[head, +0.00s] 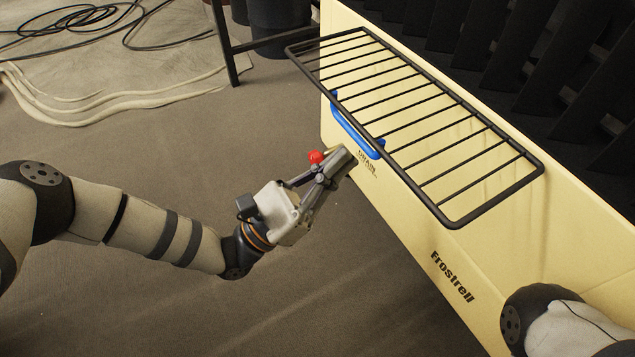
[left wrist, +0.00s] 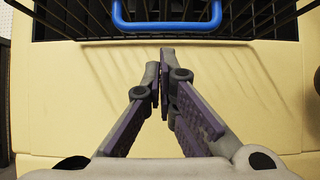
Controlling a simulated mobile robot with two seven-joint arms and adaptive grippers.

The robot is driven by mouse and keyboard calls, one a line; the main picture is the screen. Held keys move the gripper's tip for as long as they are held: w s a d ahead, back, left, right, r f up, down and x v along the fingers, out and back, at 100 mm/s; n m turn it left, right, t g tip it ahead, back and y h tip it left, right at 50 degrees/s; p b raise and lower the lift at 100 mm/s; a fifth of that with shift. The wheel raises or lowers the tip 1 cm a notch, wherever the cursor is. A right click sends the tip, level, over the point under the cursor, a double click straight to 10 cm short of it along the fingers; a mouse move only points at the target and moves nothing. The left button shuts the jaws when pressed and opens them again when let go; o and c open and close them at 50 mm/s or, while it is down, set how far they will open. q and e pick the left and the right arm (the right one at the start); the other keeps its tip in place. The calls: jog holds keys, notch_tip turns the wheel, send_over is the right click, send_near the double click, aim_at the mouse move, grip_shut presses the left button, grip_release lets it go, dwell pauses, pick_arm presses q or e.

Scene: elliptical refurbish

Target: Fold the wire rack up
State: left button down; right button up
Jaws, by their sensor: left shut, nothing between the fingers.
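The black wire rack (head: 458,150) sticks out level from the upper edge of the pale yellow Frostrell box (head: 420,215). Its bars also show along the top of the left wrist view (left wrist: 75,18). My left gripper (head: 345,160) is shut and empty, below the rack and near the box front. Its closed fingertips (left wrist: 163,65) point toward the box below the blue handle. My right gripper is out of view; only part of my right arm shows at lower right.
A black-legged stand (head: 222,45) and dark bins (head: 275,25) are at the back. Black cables (head: 90,25) lie on a light mat (head: 110,70) at upper left. Dark slats (head: 500,45) are behind the box. The floor left of the box is open.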

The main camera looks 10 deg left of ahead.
pick_arm(q)
jog(key=shift+w+d+r, duration=0.1)
jog(key=shift+r, duration=0.65)
jog(key=shift+r, duration=0.1)
